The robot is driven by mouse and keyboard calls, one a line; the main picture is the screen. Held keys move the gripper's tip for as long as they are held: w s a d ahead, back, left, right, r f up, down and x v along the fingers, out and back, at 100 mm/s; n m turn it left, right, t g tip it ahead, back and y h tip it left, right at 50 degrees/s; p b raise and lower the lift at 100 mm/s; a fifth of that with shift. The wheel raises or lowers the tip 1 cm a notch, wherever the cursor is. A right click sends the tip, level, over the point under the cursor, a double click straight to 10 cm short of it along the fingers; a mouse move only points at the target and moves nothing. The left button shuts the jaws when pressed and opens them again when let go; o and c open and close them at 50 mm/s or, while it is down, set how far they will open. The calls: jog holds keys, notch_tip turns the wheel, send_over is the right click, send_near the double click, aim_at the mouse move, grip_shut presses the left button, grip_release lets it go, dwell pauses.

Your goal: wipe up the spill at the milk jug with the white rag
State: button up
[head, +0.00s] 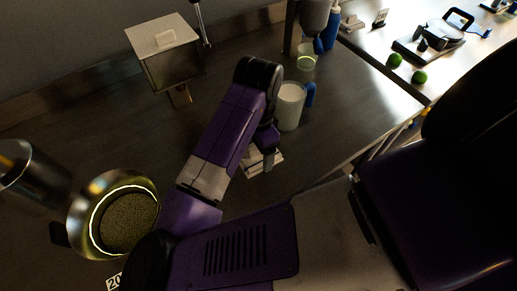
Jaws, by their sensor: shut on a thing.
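The milk jug (289,106) is a white cylinder with a blue handle, standing upright on the dark metal counter right of my wrist. My gripper (268,165) points down at the counter in front of the jug, a short way from it. It is shut on the white rag (251,168), which shows as a pale flat patch under and beside the fingers. My wrist hides part of the rag. I cannot make out a spill; my arm covers some of the counter near the jug.
A steel bin with a pale lid (163,36) stands at the back left. A pan of greenish grains (84,190) and a metal pot (32,178) are at the left. Behind the jug are a glass (306,62) and a blue bottle (332,32). Counter right of the jug is clear.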

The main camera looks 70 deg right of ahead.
aim_at(244, 161)
jog(key=shift+f, duration=0.1)
jog(key=shift+w+a+f+b, duration=0.1)
jog(key=shift+w+a+b, duration=0.15)
jog(key=shift+w+a, duration=0.35)
jog(key=shift+w+a+b, duration=0.2)
jog(key=shift+w+a, duration=0.15)
jog(key=shift+a, duration=0.35)
jog(key=shift+d, duration=0.1)
jog(key=shift+w+a, duration=0.35)
jog(key=shift+a, duration=0.2)
jog(key=o, duration=1)
jog(key=shift+o, duration=0.2)
jog(key=shift+r, duration=0.2)
